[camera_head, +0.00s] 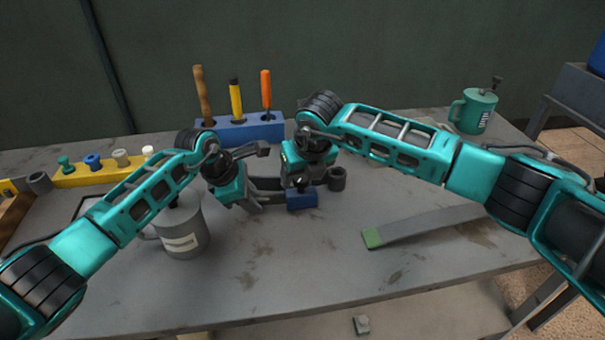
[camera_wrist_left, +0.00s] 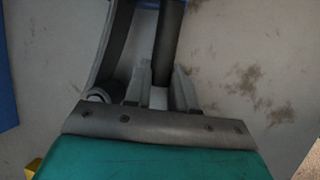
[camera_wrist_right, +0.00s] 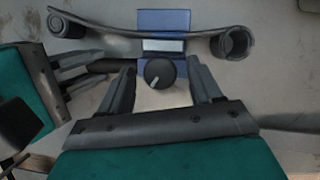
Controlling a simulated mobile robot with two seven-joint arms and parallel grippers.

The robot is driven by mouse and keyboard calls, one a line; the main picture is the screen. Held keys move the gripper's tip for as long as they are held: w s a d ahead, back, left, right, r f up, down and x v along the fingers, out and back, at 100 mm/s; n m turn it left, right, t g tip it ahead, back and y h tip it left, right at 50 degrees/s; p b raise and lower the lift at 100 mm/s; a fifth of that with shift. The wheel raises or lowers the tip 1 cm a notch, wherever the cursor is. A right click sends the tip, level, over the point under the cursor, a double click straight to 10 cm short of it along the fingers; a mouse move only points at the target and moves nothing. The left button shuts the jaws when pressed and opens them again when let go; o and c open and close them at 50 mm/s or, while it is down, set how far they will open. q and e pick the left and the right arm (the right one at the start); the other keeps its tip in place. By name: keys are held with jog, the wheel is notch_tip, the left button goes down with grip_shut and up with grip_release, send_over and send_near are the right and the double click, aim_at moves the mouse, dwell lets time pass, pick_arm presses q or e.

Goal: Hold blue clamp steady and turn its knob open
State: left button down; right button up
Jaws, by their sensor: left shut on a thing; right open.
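The blue clamp (camera_head: 301,198) stands on the grey table and grips a curved dark bar. In the right wrist view the blue clamp (camera_wrist_right: 164,20) is at the top centre. Its round dark knob (camera_wrist_right: 159,73), with a pale line on it, sits between the fingers of my open right gripper (camera_wrist_right: 160,85), with gaps on both sides. My left gripper (camera_wrist_left: 160,88) is shut on a dark straight rod (camera_wrist_left: 168,40) that runs toward the clamp. It also shows at the left of the right wrist view (camera_wrist_right: 85,68).
The curved bar (camera_wrist_right: 120,42) has rolled ends. A grey mug (camera_head: 182,238) stands near my left arm. A blue tool block (camera_head: 250,131) and a yellow peg rack (camera_head: 88,176) are behind. A green-tipped grey strip (camera_head: 430,222) lies right; the front middle is clear.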

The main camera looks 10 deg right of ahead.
jog(key=shift+f, duration=0.1)
jog(key=shift+c, duration=0.4)
jog(key=c, duration=1)
jog(key=shift+o, duration=0.2)
jog(key=n, duration=0.2)
jog(key=n+g+y, duration=0.1)
jog(key=n, duration=0.1)
jog(key=shift+w+d+n+y, duration=0.1)
jog(key=shift+d+n+y, duration=0.05)
jog(key=shift+n+y, duration=0.15)
jog(key=n+g+y, duration=0.1)
jog(key=n, duration=0.3)
jog(key=shift+w, duration=0.1)
jog(key=n+g, duration=0.1)
jog(key=n, duration=0.1)
jog(key=n+g, duration=0.1)
jog(key=n, duration=0.2)
jog(key=shift+w+y, duration=0.15)
jog(key=shift+y, duration=0.15)
jog(key=n, duration=0.2)
jog(key=n+g, duration=0.1)
jog(key=n, duration=0.1)
jog(key=shift+w+d+n+g, duration=0.1)
jog(key=shift+n+g, duration=0.2)
